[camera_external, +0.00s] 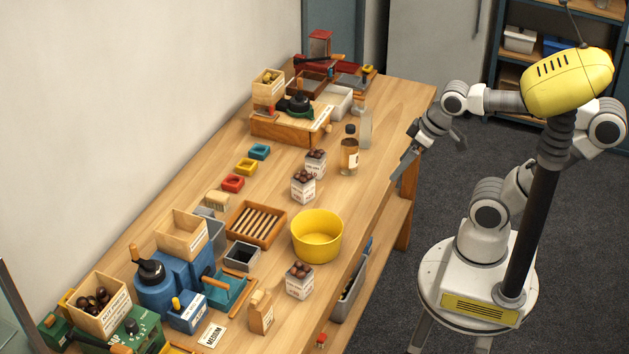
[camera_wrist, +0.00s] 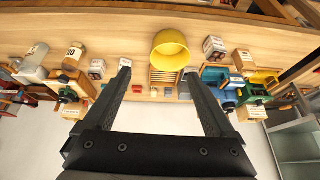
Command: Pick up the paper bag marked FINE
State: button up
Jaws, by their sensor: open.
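A small brown paper bag (camera_external: 261,313) stands upright near the front edge of the bench, low in the external view. Its mark is too small to read, so I cannot tell whether it says FINE. In the wrist view a brown bag-like shape (camera_wrist: 243,60) shows right of the yellow bowl. Several white printed packs of chestnuts, one of them (camera_external: 299,284) beside the bowl, have markings I cannot read. My gripper (camera_external: 427,162) is open and empty, off the bench's right edge, far from the brown bag. Its two spread fingers show in the wrist view (camera_wrist: 158,76).
The yellow bowl (camera_external: 316,243) stands near the bench edge, beside a slatted wooden tray (camera_external: 285,217). A MEDIUM card (camera_external: 212,335) lies left of the brown bag. Blue and green machines crowd the near left. A bottle (camera_external: 349,158) stands farther back. The bench's far right is clear.

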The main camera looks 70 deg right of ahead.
jog(key=w+a+f+m+g+y+b, duration=0.2)
jog(key=w+a+f+m+g+y, duration=0.45)
jog(key=w+a+f+m, duration=0.5)
jog(key=m+t+y+b, duration=0.1)
jog(key=m+y+b, duration=0.1)
jog(key=m+y, duration=0.5)
send_near(255, 319)
jog(key=shift+s+a+f+n, duration=0.25)
jog(key=shift+s+a+f, duration=0.1)
jog(key=shift+a+f, duration=0.3)
jog(key=shift+w+r+x, duration=0.15)
jog(key=shift+x, duration=1.2)
jog(key=shift+w+r+x, duration=0.1)
jog(key=shift+w+x, duration=0.1)
jog(key=shift+x, duration=1.15)
jog(key=shift+c, duration=0.2)
grip_shut()
